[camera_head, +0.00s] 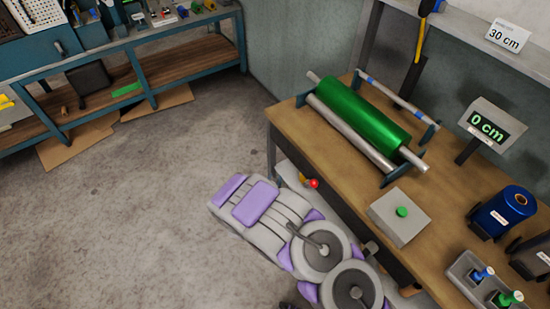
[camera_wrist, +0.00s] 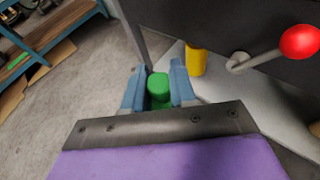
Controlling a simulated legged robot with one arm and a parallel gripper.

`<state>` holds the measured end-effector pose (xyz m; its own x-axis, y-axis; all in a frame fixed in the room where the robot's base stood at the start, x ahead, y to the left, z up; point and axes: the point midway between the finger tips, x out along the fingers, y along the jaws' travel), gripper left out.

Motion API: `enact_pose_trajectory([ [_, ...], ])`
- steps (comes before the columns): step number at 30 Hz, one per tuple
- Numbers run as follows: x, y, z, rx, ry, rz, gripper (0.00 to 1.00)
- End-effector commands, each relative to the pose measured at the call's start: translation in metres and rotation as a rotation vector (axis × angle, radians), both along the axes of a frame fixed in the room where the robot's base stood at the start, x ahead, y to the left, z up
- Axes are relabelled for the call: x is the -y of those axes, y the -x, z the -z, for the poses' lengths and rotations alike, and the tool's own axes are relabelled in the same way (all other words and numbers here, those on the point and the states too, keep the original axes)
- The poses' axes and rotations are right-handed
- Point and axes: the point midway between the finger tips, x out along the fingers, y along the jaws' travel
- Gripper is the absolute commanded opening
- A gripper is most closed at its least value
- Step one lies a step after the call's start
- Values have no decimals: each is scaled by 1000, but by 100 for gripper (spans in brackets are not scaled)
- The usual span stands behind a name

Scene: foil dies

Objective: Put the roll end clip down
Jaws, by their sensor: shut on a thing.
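My gripper (camera_wrist: 158,92) shows in the wrist view with its two blue-grey fingers closed on a small green piece with a rounded top, which I take for the roll end clip (camera_wrist: 158,86). The clip's lower part is hidden behind the gripper body. The clip is held in front of the bench's side, left of a yellow cylinder (camera_wrist: 195,58). In the head view my arm covers the gripper and the clip. A green roll (camera_head: 362,112) lies on a stand on the wooden bench (camera_head: 300,133).
A lever with a red knob (camera_wrist: 299,41) sticks out from the bench side, right of my gripper. A grey box with a green button (camera_head: 401,212), a "0 cm" display (camera_head: 488,128) and a blue spool (camera_head: 505,212) stand on the bench.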

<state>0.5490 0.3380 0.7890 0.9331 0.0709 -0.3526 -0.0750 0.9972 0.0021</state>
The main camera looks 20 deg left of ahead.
Motion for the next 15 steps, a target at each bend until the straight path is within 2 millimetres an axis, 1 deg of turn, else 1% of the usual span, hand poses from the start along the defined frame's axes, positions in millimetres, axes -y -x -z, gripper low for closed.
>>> enact_pose_trajectory([
  [8,5,-4,-6,-2,0,-4,0],
  [15,3,-5,-9,-1,-3,-9,0],
])
